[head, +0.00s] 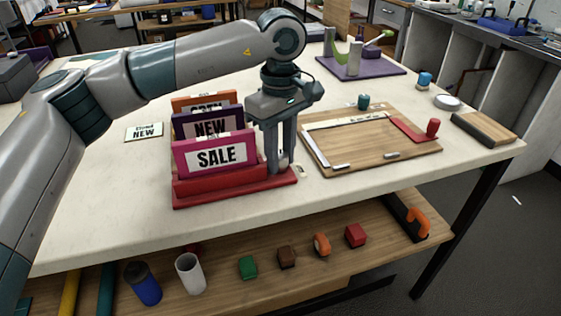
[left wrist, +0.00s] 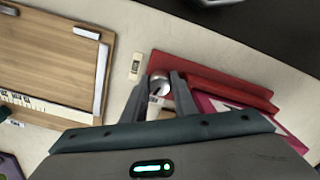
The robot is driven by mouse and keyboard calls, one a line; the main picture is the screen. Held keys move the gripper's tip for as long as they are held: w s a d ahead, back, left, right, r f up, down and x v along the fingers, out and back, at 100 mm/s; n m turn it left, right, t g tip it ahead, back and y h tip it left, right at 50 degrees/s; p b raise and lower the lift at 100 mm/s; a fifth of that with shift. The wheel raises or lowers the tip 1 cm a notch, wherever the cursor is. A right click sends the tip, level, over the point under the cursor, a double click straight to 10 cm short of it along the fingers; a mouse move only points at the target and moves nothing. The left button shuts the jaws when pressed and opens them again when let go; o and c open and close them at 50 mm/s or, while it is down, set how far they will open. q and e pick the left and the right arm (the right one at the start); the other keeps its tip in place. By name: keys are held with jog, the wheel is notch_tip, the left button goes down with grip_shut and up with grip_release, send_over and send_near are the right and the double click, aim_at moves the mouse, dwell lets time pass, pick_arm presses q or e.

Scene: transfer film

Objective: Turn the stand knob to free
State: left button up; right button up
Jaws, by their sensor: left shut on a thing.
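The red sign stand (head: 235,190) sits near the front of the table. It holds upright cards: a pink SALE card (head: 215,155), a purple NEW card (head: 208,125) and an orange one (head: 205,101) behind. The silver stand knob (left wrist: 158,86) is at the stand's end and shows between my fingers in the left wrist view. My left gripper (head: 281,164) points straight down at the stand's right end, shut on the knob. The fingers hide part of the knob, and I cannot read its setting. My right gripper is in neither view.
A small label plate (head: 301,171) lies beside the stand. A wooden board (head: 350,155) with a ruler and red-handled piece lies to the right. A loose NEW card (head: 144,132) lies left. The table front is clear; a lower shelf (head: 330,275) holds small items.

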aim_at(281, 154)
pick_arm(q)
jog(key=shift+n+b, duration=0.6)
jog(key=shift+n, duration=0.5)
jog(key=shift+r+n+b, duration=0.1)
jog(key=shift+n+b, duration=0.25)
jog(key=shift+n, duration=0.45)
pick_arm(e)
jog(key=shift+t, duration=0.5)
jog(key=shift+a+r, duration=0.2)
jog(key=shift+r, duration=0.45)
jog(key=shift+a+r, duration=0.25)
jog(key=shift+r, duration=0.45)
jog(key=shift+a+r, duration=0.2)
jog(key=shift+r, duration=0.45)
pick_arm(q)
jog(key=o, duration=0.8)
jog(key=shift+c, duration=0.2)
jog(key=shift+r, duration=0.1)
notch_tip(281, 154, up, 17)
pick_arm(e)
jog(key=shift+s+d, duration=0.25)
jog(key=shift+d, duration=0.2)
